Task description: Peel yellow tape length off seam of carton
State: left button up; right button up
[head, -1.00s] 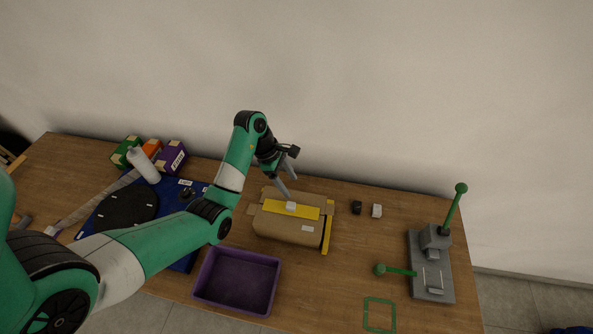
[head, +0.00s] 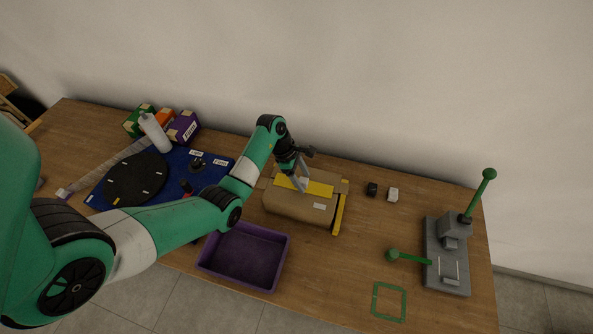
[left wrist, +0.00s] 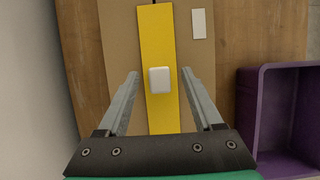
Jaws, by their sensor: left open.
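The brown carton (head: 293,207) lies on the table in the middle of the head view. A yellow tape length (head: 318,189) runs along its top, and in the left wrist view the tape (left wrist: 157,50) runs between my fingers' lines. A white tab (left wrist: 160,80) sits on the tape. My left gripper (head: 299,187) is over the tape, open, with one finger on each side of the tab in the left wrist view (left wrist: 161,75). The fingers look apart from the tab. My right gripper is not in view.
A purple bin (head: 285,262) stands in front of the carton. A yellow bar (head: 339,214) is at the carton's right end. A black block (head: 372,189) and a white block (head: 393,194) lie to the right, near a grey fixture with green handles (head: 433,255). A green outlined square (head: 376,301) marks the table at front right.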

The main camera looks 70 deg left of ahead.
pick_arm(q)
jog(key=shift+w+d+f, duration=0.15)
jog(key=shift+f, duration=0.35)
grip_shut()
dwell(0.3)
